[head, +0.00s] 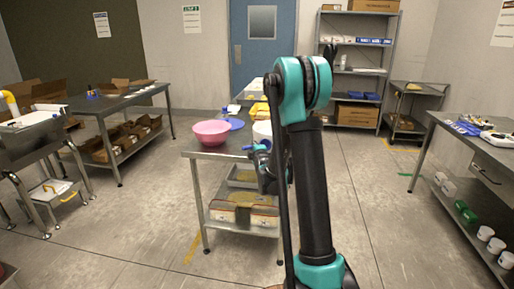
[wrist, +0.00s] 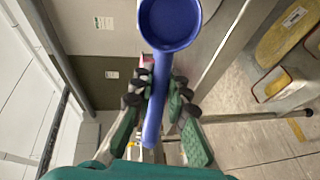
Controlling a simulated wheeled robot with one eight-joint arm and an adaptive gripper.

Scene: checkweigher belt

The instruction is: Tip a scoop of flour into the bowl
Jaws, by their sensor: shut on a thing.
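My gripper (wrist: 160,98) is shut on the handle of a blue scoop (wrist: 170,24). In the wrist view the scoop's round cup is at the top and its handle runs down between the fingers. The cup looks plain blue; no flour shows in it. In the head view the scoop (head: 258,146) and my gripper (head: 266,172) are at the front right of the middle table, partly behind my arm. A pink bowl (head: 211,134) stands on that table's left front, left of the scoop and apart from it. A white container (head: 262,132) is partly hidden by my arm; its contents cannot be seen.
The metal table (head: 208,151) has a blue plate (head: 235,124) behind the bowl and yellow items near my arm. Its lower shelves hold trays and a box (head: 240,215). Side tables stand left and right. The floor (head: 140,225) at front left is clear.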

